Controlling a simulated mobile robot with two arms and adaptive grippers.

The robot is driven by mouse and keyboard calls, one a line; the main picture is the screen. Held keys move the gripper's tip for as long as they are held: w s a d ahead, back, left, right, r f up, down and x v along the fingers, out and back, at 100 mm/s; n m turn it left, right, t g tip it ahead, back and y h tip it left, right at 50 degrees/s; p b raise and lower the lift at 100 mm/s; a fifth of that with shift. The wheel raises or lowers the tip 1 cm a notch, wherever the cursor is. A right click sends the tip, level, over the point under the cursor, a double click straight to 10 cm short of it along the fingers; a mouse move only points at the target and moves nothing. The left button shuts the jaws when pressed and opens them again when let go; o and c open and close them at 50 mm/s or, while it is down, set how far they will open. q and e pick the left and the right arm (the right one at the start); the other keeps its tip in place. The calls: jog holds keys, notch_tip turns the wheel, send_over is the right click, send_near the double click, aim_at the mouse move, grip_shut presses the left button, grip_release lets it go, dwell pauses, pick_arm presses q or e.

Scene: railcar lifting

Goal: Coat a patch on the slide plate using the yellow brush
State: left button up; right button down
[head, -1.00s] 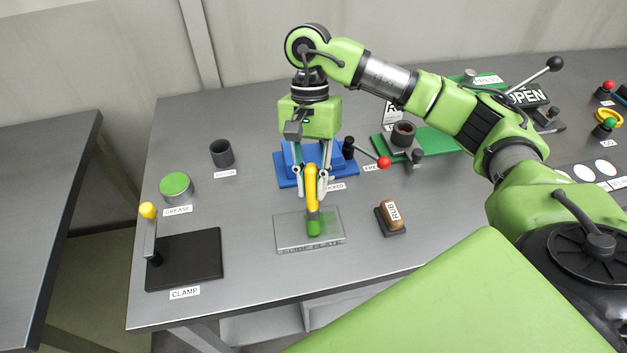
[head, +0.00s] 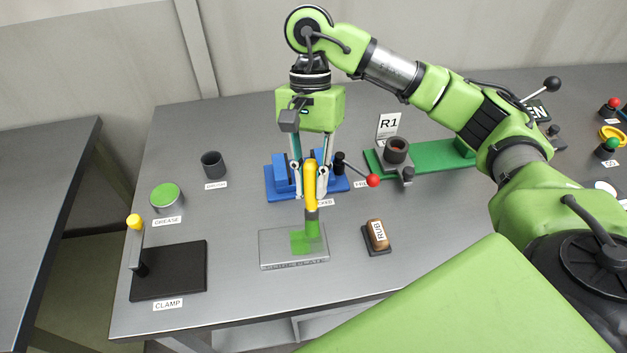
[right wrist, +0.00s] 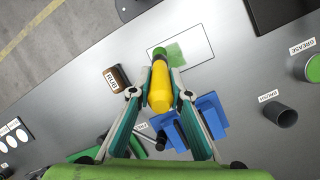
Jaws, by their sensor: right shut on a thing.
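My right gripper (head: 310,186) is shut on the yellow brush (head: 311,172), which it holds upright above the slide plate. The brush also shows between the fingers in the right wrist view (right wrist: 160,92). Its green tip is down at the plate's surface, on the right part of a green patch. The slide plate (head: 275,245) is a flat grey rectangle near the table's front. The green patch (head: 302,242) covers part of its middle and right, and shows in the right wrist view (right wrist: 175,52). My left gripper is in neither view.
A round grease tin (head: 165,196) with green content and a dark brush cup (head: 213,164) stand to the left. A black clamp base (head: 170,272) with a yellow-knobbed lever is front left. A brown RUB block (head: 377,234) lies right of the plate; a blue fixture (head: 283,181) stands behind.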

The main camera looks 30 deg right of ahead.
aim_at(310, 167)
jog(key=shift+r+p, duration=0.3)
jog(key=shift+r, duration=0.6)
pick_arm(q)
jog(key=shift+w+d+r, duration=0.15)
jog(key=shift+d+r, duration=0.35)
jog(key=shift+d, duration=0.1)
pick_arm(e)
jog(key=shift+r, duration=0.2)
jog(key=shift+w, duration=0.1)
